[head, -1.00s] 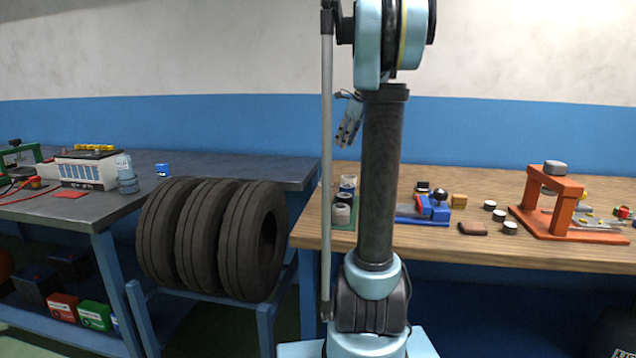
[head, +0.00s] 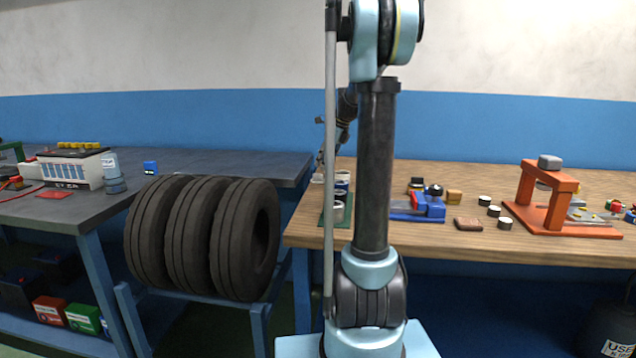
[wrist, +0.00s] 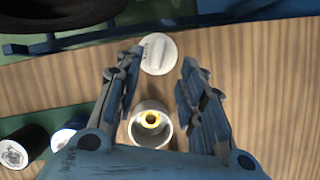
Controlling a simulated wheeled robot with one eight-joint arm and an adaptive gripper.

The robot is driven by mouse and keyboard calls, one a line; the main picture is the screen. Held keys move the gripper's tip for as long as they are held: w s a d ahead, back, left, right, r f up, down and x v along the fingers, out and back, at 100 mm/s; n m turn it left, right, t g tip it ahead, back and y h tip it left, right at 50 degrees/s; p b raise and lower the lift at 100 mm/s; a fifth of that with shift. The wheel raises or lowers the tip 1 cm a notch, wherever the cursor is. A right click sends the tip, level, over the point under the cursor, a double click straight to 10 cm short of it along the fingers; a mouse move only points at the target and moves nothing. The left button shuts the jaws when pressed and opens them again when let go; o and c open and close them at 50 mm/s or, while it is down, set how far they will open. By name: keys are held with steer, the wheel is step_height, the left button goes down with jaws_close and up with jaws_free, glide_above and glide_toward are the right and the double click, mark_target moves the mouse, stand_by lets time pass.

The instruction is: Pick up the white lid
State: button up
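The white lid (wrist: 159,55) is round with a raised bar across its top and lies on the wooden table in the wrist view. My gripper (wrist: 161,62) is open, its fingertips spread to either side of the lid with visible gaps. A pale open cup (wrist: 150,124) with a yellow ring inside stands nearer the palm, between the fingers. In the head view my gripper (head: 321,157) is at the left end of the wooden table (head: 470,235), partly hidden by my own arm. The lid cannot be made out clearly there.
A black-sided jar (wrist: 24,146) and a blue one (wrist: 66,134) stand left of the cup on a green mat (head: 343,217). Tyres (head: 205,235) on a blue rack are left of the table. A blue vise (head: 428,205) is to the right.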

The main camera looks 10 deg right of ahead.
mark_target(319, 174)
steer(key=shift+a+x, duration=0.15)
steer(key=shift+x, duration=1.2)
steer(key=shift+a+x, duration=0.15)
steer(key=shift+x, duration=1.2)
steer(key=shift+r, duration=0.1)
jaws_close()
